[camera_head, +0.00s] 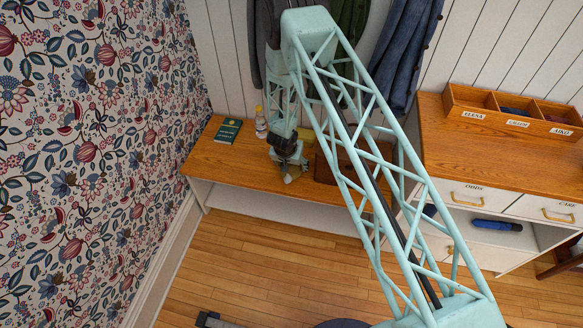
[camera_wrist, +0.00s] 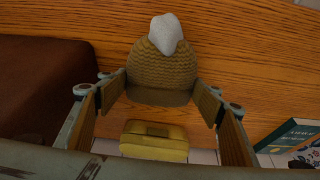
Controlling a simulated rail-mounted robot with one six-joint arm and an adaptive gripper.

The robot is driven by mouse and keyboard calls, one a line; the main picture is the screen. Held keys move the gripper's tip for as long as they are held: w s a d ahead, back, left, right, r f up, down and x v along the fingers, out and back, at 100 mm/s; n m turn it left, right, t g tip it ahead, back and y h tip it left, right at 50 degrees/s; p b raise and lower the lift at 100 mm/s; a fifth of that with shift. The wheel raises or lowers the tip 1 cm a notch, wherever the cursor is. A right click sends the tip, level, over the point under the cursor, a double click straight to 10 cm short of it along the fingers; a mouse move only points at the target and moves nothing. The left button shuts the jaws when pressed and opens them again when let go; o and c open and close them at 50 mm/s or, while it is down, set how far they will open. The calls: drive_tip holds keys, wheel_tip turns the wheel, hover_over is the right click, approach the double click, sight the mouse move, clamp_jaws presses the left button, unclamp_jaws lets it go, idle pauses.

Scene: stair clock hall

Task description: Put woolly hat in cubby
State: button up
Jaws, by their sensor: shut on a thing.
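The woolly hat (camera_wrist: 163,72) is mustard-brown knit with a pale grey bobble on top. In the wrist view it sits between the two fingers of my gripper (camera_wrist: 160,95), which is shut on it at its brim. In the head view my gripper (camera_head: 288,165) is low over the wooden bench; the hat's pale bobble (camera_head: 288,179) shows there, the rest mostly hidden. I cannot tell whether the hat touches the bench. A wooden divided box (camera_head: 490,115) with name labels stands on the right cabinet. Below, that cabinet has an open compartment (camera_head: 520,239).
On the bench (camera_head: 222,162) are a green book (camera_head: 228,130), a bottle (camera_head: 261,123) and a brown case (camera_head: 328,165). A blue item (camera_head: 496,225) lies in the open compartment. Coats (camera_head: 404,50) hang behind.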

sight(289, 172)
drive_tip(key=shift+f, duration=0.4)
drive_tip(key=shift+f, duration=0.15)
drive_tip(key=o, duration=0.9)
drive_tip(key=shift+p+v, duration=1)
drive_tip(key=shift+v, duration=5.15)
drive_tip(key=shift+w, duration=0.1)
